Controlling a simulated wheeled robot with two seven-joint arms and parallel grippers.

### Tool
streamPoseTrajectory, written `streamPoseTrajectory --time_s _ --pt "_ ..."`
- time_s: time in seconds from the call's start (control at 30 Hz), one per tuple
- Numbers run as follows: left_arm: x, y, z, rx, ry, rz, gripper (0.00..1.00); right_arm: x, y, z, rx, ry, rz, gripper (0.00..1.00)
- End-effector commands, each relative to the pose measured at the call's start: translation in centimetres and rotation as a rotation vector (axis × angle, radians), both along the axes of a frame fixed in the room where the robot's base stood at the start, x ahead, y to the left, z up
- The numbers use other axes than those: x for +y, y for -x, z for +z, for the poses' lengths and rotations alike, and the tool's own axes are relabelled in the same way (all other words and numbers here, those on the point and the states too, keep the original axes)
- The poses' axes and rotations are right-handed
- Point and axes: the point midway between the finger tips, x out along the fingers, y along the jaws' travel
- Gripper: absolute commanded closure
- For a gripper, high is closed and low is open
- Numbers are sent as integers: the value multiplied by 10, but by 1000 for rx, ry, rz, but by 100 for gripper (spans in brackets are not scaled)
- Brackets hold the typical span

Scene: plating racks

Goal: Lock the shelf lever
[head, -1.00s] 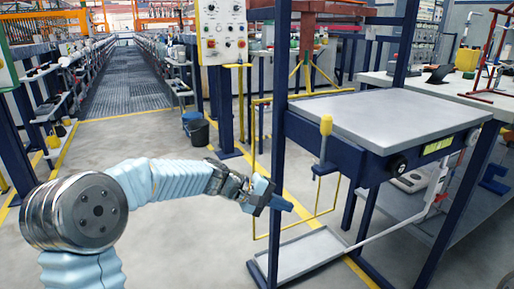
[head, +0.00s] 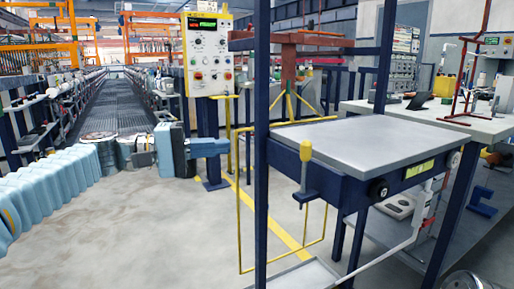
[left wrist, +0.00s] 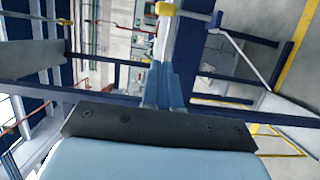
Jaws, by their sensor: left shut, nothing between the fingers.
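The shelf lever (head: 306,172) has a yellow knob (head: 306,150) and stands upright at the front left corner of the shelf (head: 385,141), on a dark blue bracket. It also shows at the top of the left wrist view, where its yellow knob (left wrist: 165,8) is beyond the fingertips. My left gripper (head: 222,146) is shut and empty. In the head view it appears left of the shelf's blue upright post, at about knob height, and apart from the lever. My right gripper is not in view.
A blue upright post (head: 262,130) stands between my left gripper and the lever in the picture. A yellow frame (head: 239,225) hangs beside the post. A control panel (head: 208,55) stands behind. A worktable (head: 440,119) is at the right. The floor at the lower left is clear.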

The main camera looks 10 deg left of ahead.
Motion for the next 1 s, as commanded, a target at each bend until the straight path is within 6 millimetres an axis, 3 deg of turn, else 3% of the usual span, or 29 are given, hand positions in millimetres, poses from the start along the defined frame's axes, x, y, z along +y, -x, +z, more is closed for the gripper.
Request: streamPoseTrajectory --time_s 0.5,0.6,0.8,1.0 --pt "-95 -30 -1 1 -1 -4 100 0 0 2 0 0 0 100" --pt "-108 -20 -1 0 -1 -4 100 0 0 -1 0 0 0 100" --pt "-124 -12 -1 0 -1 -2 100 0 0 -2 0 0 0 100" --pt "-127 -11 -1 0 -1 -1 100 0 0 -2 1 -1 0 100"
